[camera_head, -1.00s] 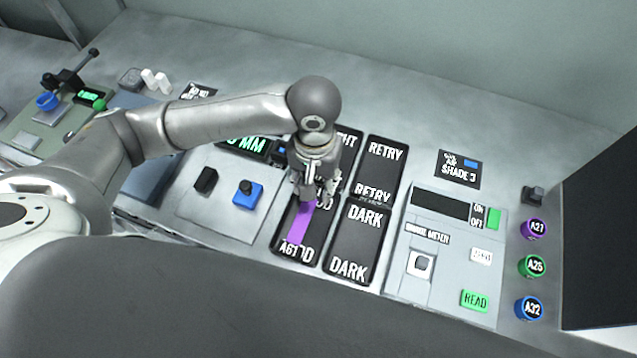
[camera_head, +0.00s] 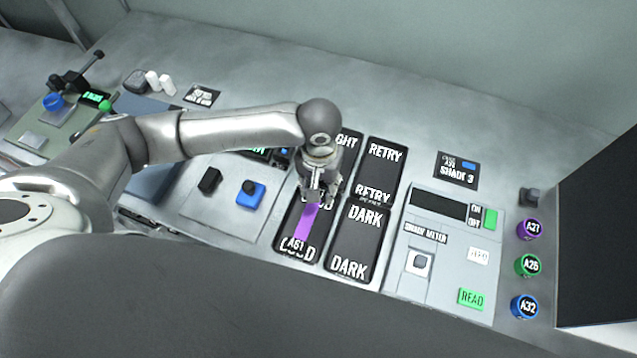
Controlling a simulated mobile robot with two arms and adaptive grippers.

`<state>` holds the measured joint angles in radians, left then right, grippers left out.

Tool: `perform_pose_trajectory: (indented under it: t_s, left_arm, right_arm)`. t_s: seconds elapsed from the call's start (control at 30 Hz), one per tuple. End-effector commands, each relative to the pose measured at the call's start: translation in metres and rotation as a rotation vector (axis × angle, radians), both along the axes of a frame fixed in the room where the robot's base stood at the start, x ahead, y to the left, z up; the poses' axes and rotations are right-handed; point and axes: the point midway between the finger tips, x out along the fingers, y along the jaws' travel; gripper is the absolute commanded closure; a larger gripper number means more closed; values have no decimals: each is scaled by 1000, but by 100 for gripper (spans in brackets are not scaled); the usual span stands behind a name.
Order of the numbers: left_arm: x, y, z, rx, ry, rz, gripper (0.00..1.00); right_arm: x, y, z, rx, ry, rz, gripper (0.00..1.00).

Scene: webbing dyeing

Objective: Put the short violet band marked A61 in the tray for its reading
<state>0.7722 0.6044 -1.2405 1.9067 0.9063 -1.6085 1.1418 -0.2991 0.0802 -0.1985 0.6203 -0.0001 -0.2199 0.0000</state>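The short violet band (camera_head: 307,222) shows over the lower left black tray (camera_head: 285,232), with its A61 tag at its near end covering part of the tray's front label. My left gripper (camera_head: 320,198) is at the band's far end, above the tray's far part. Its fingers look closed around that end, though they are small and partly hide it. I cannot tell whether the band touches the tray floor. My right gripper is not in view.
Beside it are the DARK tray (camera_head: 347,240) and the RETRY tray (camera_head: 384,172); the tray ending in GHT (camera_head: 349,143) is partly behind my arm. The shade meter (camera_head: 432,258) is to the right, with round tags A21 (camera_head: 531,229), A25 and A32 beyond. A blue block (camera_head: 250,197) lies left.

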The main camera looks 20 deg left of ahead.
Motion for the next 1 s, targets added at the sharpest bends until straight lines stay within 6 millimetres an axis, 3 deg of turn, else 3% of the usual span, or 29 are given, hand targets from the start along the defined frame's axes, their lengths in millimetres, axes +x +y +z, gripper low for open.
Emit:
perform_pose_trajectory:
  t_s: [0.03, 0.3, 0.33, 0.5, 1.0]
  left_arm:
    - [-8, 1, -12, 5, 25, 0, 88]
    - [-8, 0, -20, 3, 23, 1, 88]
    - [-8, 0, -20, 3, 24, 1, 58]
    - [-9, 0, -21, 2, 26, 0, 38]
    - [-7, 1, -16, 5, 21, 0, 38]
  right_arm:
    - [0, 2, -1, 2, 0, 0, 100]
    - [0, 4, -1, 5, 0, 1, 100]
    - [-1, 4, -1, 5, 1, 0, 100]
    - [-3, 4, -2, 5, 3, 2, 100]
    - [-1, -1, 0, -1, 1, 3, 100]
